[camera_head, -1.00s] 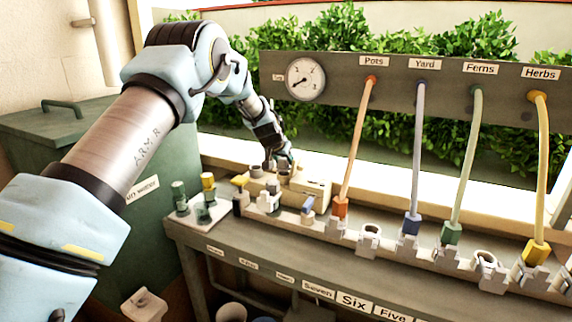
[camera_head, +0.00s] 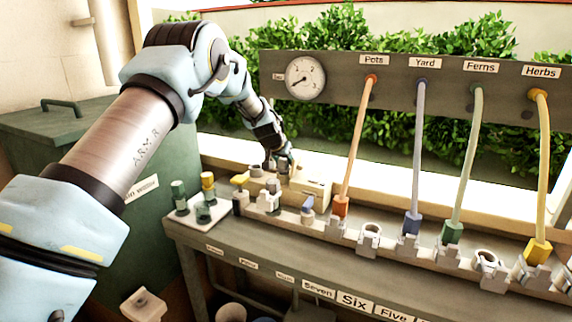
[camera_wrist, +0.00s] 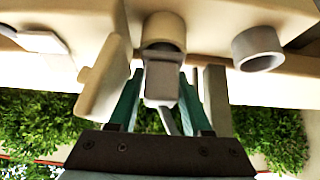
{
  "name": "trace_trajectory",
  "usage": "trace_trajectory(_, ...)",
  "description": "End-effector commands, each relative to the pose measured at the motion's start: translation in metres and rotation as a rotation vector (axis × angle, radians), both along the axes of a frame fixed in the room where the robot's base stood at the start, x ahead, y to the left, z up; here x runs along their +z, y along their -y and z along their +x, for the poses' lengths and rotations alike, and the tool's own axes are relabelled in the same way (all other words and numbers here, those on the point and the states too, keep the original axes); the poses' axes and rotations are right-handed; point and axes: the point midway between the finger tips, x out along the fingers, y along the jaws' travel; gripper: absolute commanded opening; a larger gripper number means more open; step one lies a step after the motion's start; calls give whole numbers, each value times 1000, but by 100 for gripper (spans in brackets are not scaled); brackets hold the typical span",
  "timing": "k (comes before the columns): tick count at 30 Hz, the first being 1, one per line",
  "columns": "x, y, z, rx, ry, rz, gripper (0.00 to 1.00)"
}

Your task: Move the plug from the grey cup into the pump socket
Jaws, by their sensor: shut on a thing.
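My gripper (camera_wrist: 161,103) is shut on a grey plug (camera_wrist: 162,80), which sits between its green fingers in the wrist view. A grey lead trails from the plug toward the palm. The plug's far end is at the mouth of a beige round socket (camera_wrist: 164,27); I cannot tell how far inside it is. The grey cup (camera_wrist: 258,49) stands apart to the right of the plug and looks empty. In the head view my gripper (camera_head: 279,168) is low over the back of the bench beside a beige box (camera_head: 312,191); the plug is too small to make out there.
A beige upright block (camera_wrist: 104,76) stands close to the left finger. In the head view, a white tray (camera_head: 212,213) with small bottles is to the left. Coloured hoses, such as the orange one (camera_head: 357,140), hang to the right. A gauge panel (camera_head: 335,75) stands behind.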

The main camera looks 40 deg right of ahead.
Motion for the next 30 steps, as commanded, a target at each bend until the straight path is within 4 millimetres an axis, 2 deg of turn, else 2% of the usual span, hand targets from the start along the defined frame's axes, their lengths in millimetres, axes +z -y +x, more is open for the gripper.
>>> trace_trajectory(12, -9, 0, 0, 1, -1, 0, 0)
trace_trajectory(13, -9, 0, 0, 1, -1, 0, 50)
trace_trajectory(16, -8, 0, 0, 0, 0, 0, 61)
trace_trajectory(24, -8, 0, -1, -1, -1, 0, 61)
trace_trajectory(30, 3, -6, -5, -1, -1, 0, 61)
